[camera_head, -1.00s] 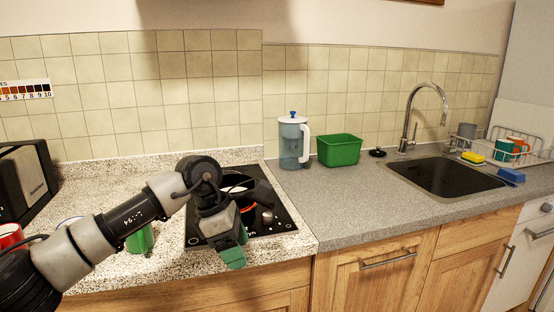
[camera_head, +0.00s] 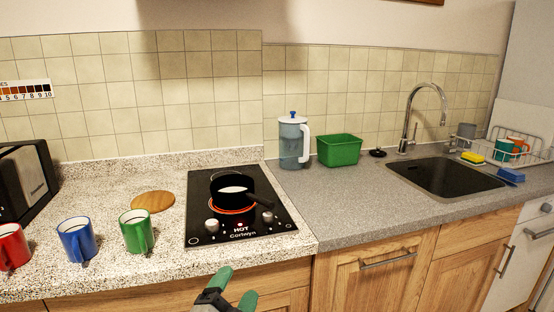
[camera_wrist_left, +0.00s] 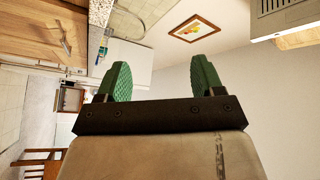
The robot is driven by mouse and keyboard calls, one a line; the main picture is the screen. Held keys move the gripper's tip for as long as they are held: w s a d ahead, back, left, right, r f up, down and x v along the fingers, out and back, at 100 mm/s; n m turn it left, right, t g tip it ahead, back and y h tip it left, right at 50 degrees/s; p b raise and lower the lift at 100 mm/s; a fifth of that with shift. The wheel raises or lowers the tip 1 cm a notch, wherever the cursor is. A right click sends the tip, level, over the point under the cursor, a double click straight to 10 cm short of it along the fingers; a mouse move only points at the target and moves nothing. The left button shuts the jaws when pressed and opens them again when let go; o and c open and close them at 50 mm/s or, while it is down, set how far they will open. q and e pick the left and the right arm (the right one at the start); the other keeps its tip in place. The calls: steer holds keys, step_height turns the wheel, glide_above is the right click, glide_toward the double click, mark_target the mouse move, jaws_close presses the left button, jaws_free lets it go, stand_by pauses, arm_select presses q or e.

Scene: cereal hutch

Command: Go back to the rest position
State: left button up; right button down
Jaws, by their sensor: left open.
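My left gripper (camera_head: 233,288) is at the bottom of the head view, in front of the counter's front edge and below the cooktop. Its green fingers are apart and nothing is between them. In the left wrist view the same gripper (camera_wrist_left: 161,82) is open and empty, with cabinets, wall and ceiling beyond it. Most of the left arm is outside the head view. My right gripper is not in either view.
A black pot (camera_head: 234,193) with white contents sits on the cooktop (camera_head: 200,228), its burner glowing red. Red (camera_head: 12,246), blue (camera_head: 76,240) and green (camera_head: 136,232) mugs stand on the left counter. A pitcher (camera_head: 293,142) and green bin (camera_head: 339,150) stand left of the sink (camera_head: 444,176).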

arm_select(q)
steer(key=s+a+f+n+g+y, duration=0.45)
steer(key=a+f+n, duration=0.2)
steer(key=f, duration=0.35)
steer(key=s+a+f+n+g+y, duration=0.1)
steer(key=s+a+f+n+g, duration=0.1)
steer(key=s+f+g, duration=0.35)
steer(key=s+a+f+n+g, duration=0.2)
steer(key=s, duration=0.7)
steer(key=s+a+f+n+g+y, duration=0.1)
steer(key=s+a+f+n+g, duration=0.25)
steer(key=s, duration=0.35)
step_height(320, 180, down, 21)
steer(key=d+m+g+p, duration=0.1)
steer(key=g+p, duration=0.1)
steer(key=p, duration=0.2)
steer(key=s+a+f+p, duration=0.2)
steer(key=s+f+p, duration=0.2)
steer(key=s+f, duration=0.9)
steer(key=s+g, duration=0.1)
steer(key=s, duration=0.3)
steer(key=shift+s+a+f, duration=0.3)
steer(key=shift+a+f, duration=0.05)
steer(key=shift+a, duration=0.05)
